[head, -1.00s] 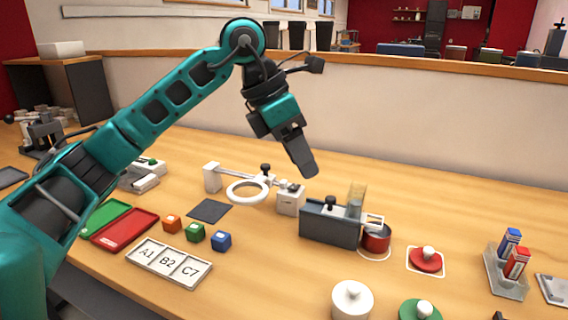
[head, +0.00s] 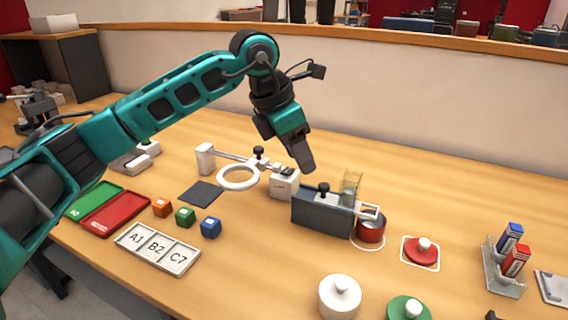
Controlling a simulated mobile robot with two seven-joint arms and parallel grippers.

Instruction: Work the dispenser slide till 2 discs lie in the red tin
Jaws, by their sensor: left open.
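The dispenser (head: 320,213) is a dark grey block with a black knob (head: 323,189) on top, a clear upright tube (head: 351,187) and a pale slide end (head: 369,211) at its right. The red tin (head: 370,231) stands under that end, inside a white ring mark. Its inside is mostly hidden, and I cannot tell whether discs lie in it. My left gripper (head: 306,166) is open and empty, pointing down above and left of the dispenser, apart from it. My right gripper is not in view.
A white ring stand (head: 238,178) is left of the dispenser. A red lid (head: 421,252), white lid pot (head: 340,297) and green lid (head: 408,309) lie to the right and front. Coloured cubes (head: 185,216) and a labelled tray (head: 158,249) are at left.

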